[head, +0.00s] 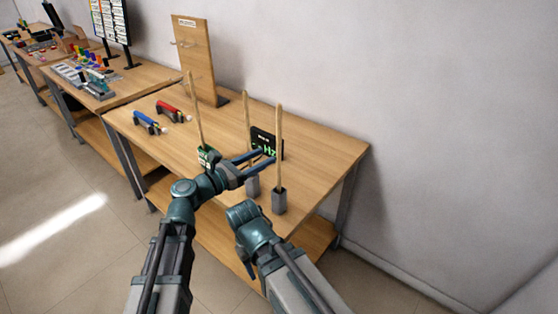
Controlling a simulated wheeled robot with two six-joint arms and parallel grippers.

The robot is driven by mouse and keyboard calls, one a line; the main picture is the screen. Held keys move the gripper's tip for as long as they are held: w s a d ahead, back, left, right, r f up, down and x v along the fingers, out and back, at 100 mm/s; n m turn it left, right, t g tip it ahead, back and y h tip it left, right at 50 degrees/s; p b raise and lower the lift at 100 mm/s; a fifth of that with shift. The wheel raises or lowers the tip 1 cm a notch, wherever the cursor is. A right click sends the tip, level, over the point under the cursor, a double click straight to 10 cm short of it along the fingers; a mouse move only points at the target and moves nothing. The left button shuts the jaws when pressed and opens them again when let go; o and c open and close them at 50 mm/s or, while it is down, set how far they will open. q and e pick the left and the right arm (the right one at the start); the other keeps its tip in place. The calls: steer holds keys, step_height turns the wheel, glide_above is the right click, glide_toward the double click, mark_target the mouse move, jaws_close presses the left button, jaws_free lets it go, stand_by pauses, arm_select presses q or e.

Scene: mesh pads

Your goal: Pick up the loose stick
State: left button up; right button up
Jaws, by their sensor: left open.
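Three thin wooden sticks stand on the near table. The right stick (279,140) stands upright in a grey block (279,201). The middle stick (246,120) rises behind my left gripper, above a second grey block (252,187). The left stick (195,110) leans slightly, and its foot is by a green-and-white item (207,156) partly hidden by my left wrist. I cannot tell which stick is loose. My left gripper (267,159) is open, its fingers pointing right, near the middle stick; contact cannot be told. My right arm shows at the front, but its fingers do not.
A black display with green characters (272,147) stands behind the fingers. A blue tool (146,122) and a red tool (172,110) lie at the table's left. A wooden pegboard (196,60) stands at the back. The tabletop's right end (325,150) is clear.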

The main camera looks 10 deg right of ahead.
arm_select(q)
steer(key=shift+x, duration=2.3)
steer(key=x, duration=0.5)
steer(key=shift+s+d+r, duration=0.1)
steer(key=shift+d+r, duration=0.05)
steer(key=shift+d, duration=0.05)
jaws_close()
